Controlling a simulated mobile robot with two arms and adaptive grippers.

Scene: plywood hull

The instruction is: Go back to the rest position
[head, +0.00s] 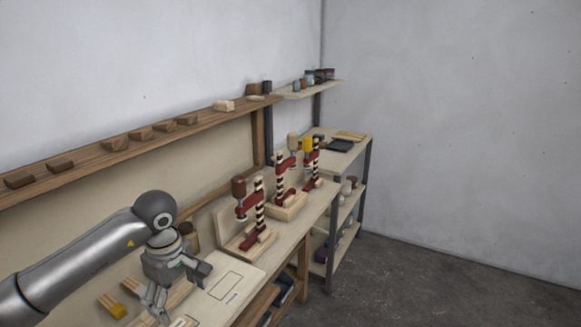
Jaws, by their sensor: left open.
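My left gripper (157,302) is at the lower left, at the end of my grey arm that comes in from the left. It points down over the near part of the workbench (288,236). Its fingers are apart and I see nothing held between them. The fingertips are close to wooden pieces and a pale board, and I cannot tell whether they touch. My right gripper is not in view.
Red clamps with striped bars (259,205) stand on wooden blocks along the bench. A wall shelf (100,158) holds several wooden blocks. A pale board (222,291) with outlines lies right of my gripper. A shelving rack (365,180) stands beyond. The floor at right (440,285) is clear.

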